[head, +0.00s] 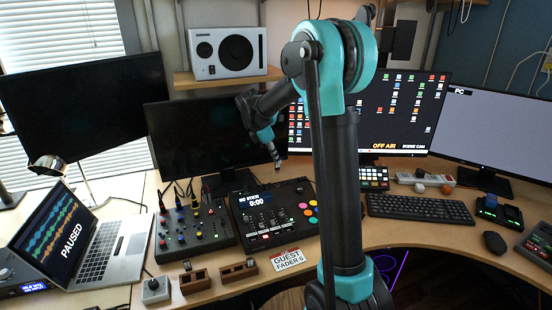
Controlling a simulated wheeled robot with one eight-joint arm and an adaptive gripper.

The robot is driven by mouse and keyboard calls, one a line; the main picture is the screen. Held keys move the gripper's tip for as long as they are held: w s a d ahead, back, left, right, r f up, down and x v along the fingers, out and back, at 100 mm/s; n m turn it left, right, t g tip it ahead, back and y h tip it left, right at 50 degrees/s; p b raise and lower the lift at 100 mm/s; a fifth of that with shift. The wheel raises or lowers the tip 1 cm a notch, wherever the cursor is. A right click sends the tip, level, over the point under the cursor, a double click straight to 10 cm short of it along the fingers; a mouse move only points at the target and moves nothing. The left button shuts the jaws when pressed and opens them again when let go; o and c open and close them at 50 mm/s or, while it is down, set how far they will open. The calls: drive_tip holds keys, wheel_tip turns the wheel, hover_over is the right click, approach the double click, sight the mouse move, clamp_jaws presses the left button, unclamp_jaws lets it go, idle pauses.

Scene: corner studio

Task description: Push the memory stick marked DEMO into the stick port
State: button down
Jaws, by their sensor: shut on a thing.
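My gripper (271,146) points down in front of the dark middle monitor, above the back of the black recorder console (270,216). It is shut on a small memory stick, which is too small here for its outline or any DEMO mark to be made out. The console's screen (256,200) seems to read "NO STICK" above "0:00". I cannot pick out the stick port. The held stick's tip appears to be above the console, apart from it.
A mixer (193,228) with plugged cables stands left of the console. Two small wooden holders (195,281) and a "GUEST FADER 6" card (288,260) lie in front. A laptop (80,240) is at left, a keyboard (418,208) at right. My arm hides part of the desk.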

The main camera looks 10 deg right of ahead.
sight(276, 170)
drive_tip(key=shift+f, duration=2.8)
drive_tip(key=shift+f, duration=0.65)
drive_tip(key=c, duration=1.6)
unclamp_jaws()
drive_tip(key=v, duration=1.2)
drive_tip(key=shift+s, duration=0.1)
drive_tip(key=s+d+f+m+t+y, duration=0.1)
drive_tip(key=s+d+f+m, duration=0.2)
drive_tip(key=s, duration=0.7)
drive_tip(key=s+d+f+m+t+y, duration=0.1)
drive_tip(key=s+d+f+m+y, duration=0.1)
drive_tip(key=s+f+m, duration=0.5)
drive_tip(key=s+d+f+m+t+y, duration=0.1)
drive_tip(key=s+d+f+m, duration=0.3)
drive_tip(key=s+m, duration=0.6)
drive_tip(key=shift+s+f, duration=0.25)
drive_tip(key=shift+s, duration=0.45)
drive_tip(key=shift+s+f, duration=0.25)
drive_tip(key=shift+s, duration=0.45)
